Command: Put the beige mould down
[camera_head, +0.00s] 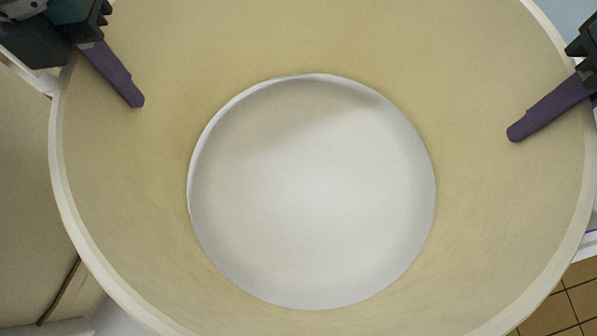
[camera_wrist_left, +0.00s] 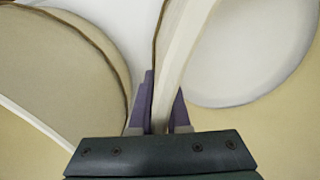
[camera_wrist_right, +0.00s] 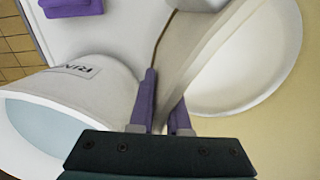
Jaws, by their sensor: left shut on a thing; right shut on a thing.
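The beige mould (camera_head: 310,40) is a large round tub that fills most of the head view, seen from above into its inside. A pale round disc shows at its bottom; I cannot tell whether it is the mould's floor or a surface below. My left gripper (camera_wrist_left: 163,100) is shut on the mould's rim at the left, one finger inside the wall and one outside. My right gripper (camera_wrist_right: 162,102) is shut on the rim at the right in the same way. In the head view only the inner fingers show clearly. Whether the mould's base touches anything is hidden.
Another beige rounded thing (camera_wrist_left: 65,75) stands close on the left. In the right wrist view, a white container with dark lettering (camera_wrist_right: 105,80) stands close beside the mould, and a purple thing (camera_wrist_right: 72,7) lies on a white surface (camera_wrist_right: 120,38). Brown floor tiles (camera_head: 560,300) show at lower right.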

